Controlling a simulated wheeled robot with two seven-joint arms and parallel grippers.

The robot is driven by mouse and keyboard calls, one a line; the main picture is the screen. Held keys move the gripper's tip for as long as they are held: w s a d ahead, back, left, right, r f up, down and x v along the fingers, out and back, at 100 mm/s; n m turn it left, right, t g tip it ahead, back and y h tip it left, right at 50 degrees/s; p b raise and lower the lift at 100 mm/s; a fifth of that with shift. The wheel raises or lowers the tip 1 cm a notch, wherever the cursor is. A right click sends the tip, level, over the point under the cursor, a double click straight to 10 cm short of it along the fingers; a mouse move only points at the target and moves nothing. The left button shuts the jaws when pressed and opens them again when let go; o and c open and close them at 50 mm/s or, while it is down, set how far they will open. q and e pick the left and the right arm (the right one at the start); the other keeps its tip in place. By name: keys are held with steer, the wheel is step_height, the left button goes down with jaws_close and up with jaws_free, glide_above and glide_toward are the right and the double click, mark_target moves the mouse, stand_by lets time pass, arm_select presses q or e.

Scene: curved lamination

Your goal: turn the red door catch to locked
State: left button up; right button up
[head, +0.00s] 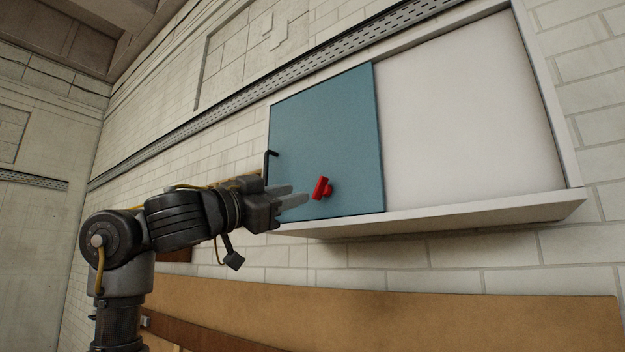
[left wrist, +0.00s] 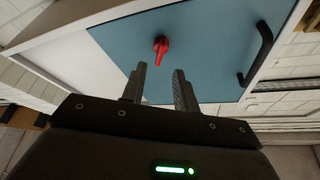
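The red door catch (head: 321,188) is a small knob with a lever on the blue door (head: 345,130) of a white wall cabinet. In the head view its lever stands near upright, slightly tilted. In the left wrist view the catch (left wrist: 161,48) lies beyond the fingertips, roughly between their lines. My left gripper (head: 300,196) is in front of the blue door, just left of the catch. Its two fingers (left wrist: 158,80) are apart with nothing between them. It appears not to touch the catch. My right gripper is in neither view.
A black handle (head: 270,165) sits at the blue door's left edge; it also shows in the left wrist view (left wrist: 258,55). A white panel or recess (head: 455,110) lies right of the door. The cabinet's bottom ledge (head: 440,215) juts out. A brown board (head: 400,315) is below.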

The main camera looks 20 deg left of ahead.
mark_target(316, 188)
arm_select(q)
steer(key=p+x, duration=0.3)
steer(key=x, duration=0.2)
steer(key=shift+w+d+r, duration=0.2)
steer(key=shift+w, duration=0.1)
steer(key=shift+w+d, duration=0.2)
steer(key=shift+w, duration=0.2)
jaws_close()
